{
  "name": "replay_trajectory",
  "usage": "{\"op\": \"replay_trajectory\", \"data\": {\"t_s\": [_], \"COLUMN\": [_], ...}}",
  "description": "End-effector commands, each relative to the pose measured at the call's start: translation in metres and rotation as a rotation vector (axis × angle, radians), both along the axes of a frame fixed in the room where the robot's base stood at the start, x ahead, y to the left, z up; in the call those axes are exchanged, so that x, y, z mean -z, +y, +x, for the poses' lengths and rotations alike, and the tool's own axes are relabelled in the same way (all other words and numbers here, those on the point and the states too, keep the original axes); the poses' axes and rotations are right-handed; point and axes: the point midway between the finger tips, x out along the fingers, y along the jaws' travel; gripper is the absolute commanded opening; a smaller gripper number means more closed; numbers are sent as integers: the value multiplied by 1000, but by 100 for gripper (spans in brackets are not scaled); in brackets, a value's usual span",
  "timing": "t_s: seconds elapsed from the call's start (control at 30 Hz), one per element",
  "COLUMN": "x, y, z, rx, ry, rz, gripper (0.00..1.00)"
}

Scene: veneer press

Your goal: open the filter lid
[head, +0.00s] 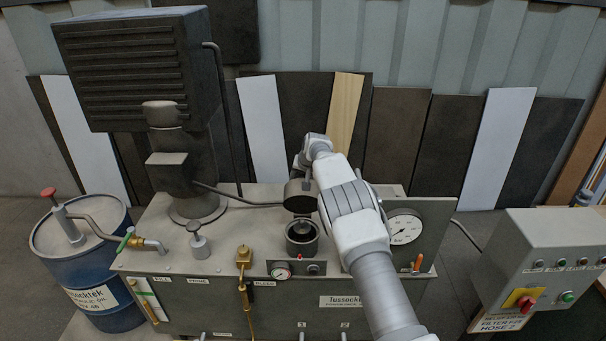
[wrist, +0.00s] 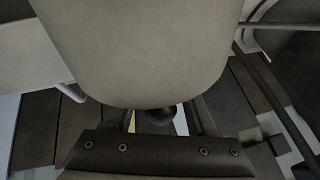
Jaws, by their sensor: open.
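The filter housing (head: 302,247) is a dark round pot on top of the press unit, left of my forearm in the head view. Its mouth is uncovered, with a dark piece inside. A dark round part (head: 299,197), which looks like the lid, stands raised above and behind the mouth, apart from the rim. My gripper (head: 303,178) is just above and beside this part, its fingers largely hidden. In the wrist view a large grey rounded surface fills the top, with a black ball knob (wrist: 161,115) below its edge. I cannot tell whether anything touches the knob.
A large pressure gauge (head: 404,229) stands right of my arm. A brass valve (head: 243,257) and a grey-capped fitting (head: 199,242) are to the left. A blue drum (head: 103,300) stands far left, and a control box (head: 548,265) far right. Veneer panels line the wall.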

Motion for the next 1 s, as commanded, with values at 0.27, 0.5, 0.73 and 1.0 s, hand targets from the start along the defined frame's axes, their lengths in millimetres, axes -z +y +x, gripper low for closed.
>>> {"op": "replay_trajectory", "data": {"t_s": [0.27, 0.5, 0.73, 1.0], "x": [-14, -42, -73, -112], "y": [-7, -12, -19, -29], "z": [-9, -24, -41, -63], "rx": [4, 2, 1, 1], "ry": [5, 0, -2, -4], "rz": [-2, -1, 0, 1], "gripper": [66, 66, 66, 66]}}
